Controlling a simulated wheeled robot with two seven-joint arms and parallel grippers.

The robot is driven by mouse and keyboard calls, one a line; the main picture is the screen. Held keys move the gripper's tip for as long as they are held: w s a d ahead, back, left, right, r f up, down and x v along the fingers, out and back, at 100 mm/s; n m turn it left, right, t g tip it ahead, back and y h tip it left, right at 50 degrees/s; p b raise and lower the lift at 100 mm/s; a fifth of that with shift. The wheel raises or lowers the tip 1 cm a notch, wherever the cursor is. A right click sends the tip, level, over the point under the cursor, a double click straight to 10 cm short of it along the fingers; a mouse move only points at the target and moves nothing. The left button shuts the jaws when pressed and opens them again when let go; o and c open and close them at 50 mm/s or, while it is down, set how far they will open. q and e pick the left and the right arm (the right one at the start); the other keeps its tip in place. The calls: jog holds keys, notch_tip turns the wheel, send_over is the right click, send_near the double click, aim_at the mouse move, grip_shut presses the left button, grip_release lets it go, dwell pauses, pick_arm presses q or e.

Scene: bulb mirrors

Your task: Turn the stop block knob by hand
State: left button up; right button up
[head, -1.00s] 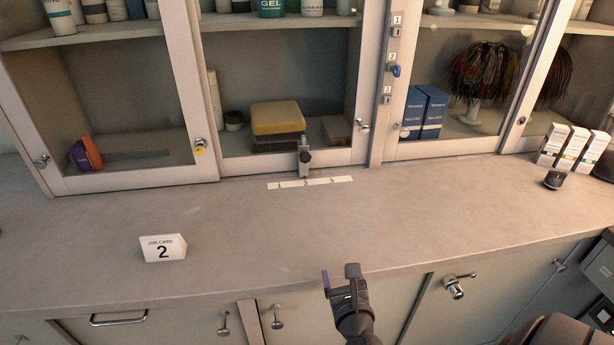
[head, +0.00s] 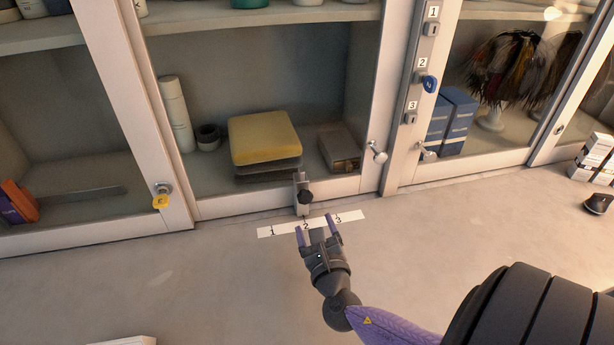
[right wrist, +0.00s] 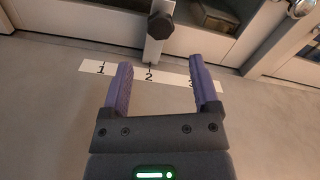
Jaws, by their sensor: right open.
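The stop block (head: 301,181) is a grey upright metal piece at the foot of the middle cabinet door, standing at mark 2 of a white strip (head: 270,231) numbered 1, 2, 3. Its dark faceted knob (head: 306,197) faces me. In the right wrist view the knob (right wrist: 160,25) is at the top centre, above and beyond the fingertips. My right gripper (head: 319,228) is open and empty, its purple fingers pointing at the block from just in front of the strip. The fingers are apart from the knob. My left gripper is not in view.
The glass cabinet doors rise behind the strip, with a door knob (head: 378,153) to the right and a yellow-tagged lock (head: 161,198) to the left. A numbered lock bar (head: 421,75) is on the post. The counter (head: 220,285) around my gripper is clear.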

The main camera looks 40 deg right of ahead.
aim_at(305, 199)
jog(key=shift+w+d, duration=0.25)
jog(key=shift+w, duration=0.1)
jog(key=b+x, duration=0.2)
jog(key=x, duration=0.4)
jog(key=shift+f+b, duration=0.1)
jog(key=shift+b, duration=0.2)
jog(key=shift+w+d, duration=0.1)
jog(key=shift+w, duration=0.2)
jog(key=c, duration=0.9)
jog(key=shift+m+b, duration=0.5)
jog(key=shift+m, duration=0.7)
jog(key=shift+c, duration=0.3)
jog(key=shift+m, duration=1.1)
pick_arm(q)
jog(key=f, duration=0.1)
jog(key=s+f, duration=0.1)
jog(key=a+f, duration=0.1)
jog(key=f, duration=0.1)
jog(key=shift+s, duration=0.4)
pick_arm(e)
jog(key=o, duration=1)
jog(key=shift+c, duration=0.2)
